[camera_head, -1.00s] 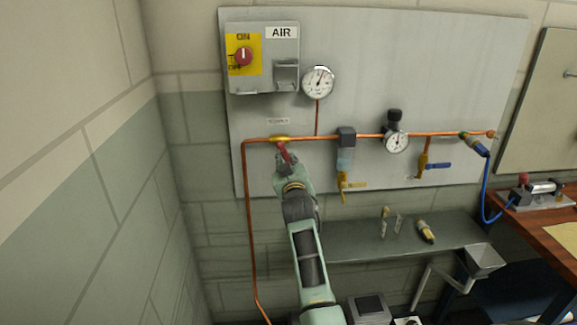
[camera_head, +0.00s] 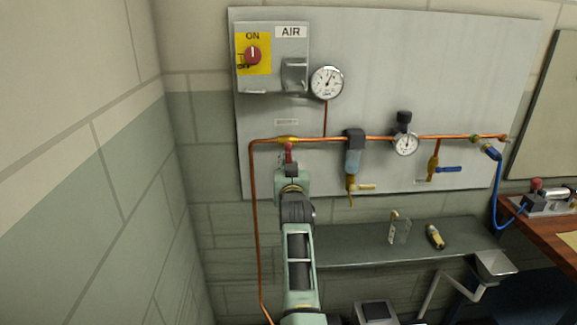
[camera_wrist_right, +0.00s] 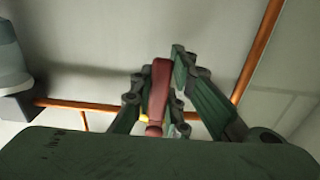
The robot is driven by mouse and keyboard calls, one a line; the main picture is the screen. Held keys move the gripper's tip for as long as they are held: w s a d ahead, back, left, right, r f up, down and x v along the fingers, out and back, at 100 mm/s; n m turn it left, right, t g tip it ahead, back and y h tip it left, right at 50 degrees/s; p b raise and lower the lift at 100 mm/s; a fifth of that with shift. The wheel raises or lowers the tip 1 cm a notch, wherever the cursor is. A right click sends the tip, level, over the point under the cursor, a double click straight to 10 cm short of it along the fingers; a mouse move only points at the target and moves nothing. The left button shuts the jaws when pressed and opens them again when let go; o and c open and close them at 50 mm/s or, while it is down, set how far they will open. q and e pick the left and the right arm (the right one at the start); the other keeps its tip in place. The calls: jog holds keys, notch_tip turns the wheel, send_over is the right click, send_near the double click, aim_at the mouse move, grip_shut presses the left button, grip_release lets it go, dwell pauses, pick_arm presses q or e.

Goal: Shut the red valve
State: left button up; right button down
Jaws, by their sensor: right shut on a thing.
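The red valve handle (camera_head: 289,153) hangs down from a brass valve body (camera_head: 287,139) on the copper pipe, at the left of the grey panel. It points nearly straight down, across the pipe. My right gripper (camera_head: 288,168) is at the handle's lower part. In the right wrist view the red handle (camera_wrist_right: 158,95) stands between the fingers of my right gripper (camera_wrist_right: 165,85), which are shut on it. The gripper hides the handle's lower end in the head view. My left gripper is not in view.
A pressure gauge (camera_head: 326,82) and a switch box (camera_head: 272,58) sit above the pipe. A filter (camera_head: 353,155), a regulator gauge (camera_head: 406,144) and a blue-handled valve (camera_head: 447,169) lie to the right. A shelf (camera_head: 350,250) juts out below.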

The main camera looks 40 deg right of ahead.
aim_at(287, 151)
jog(key=shift+a, duration=0.1)
jog(key=c, duration=1.7)
grip_release()
jog(key=shift+r, duration=0.1)
notch_tip(287, 151, up, 10)
jog(key=shift+f, duration=0.1)
jog(key=shift+f, duration=0.1)
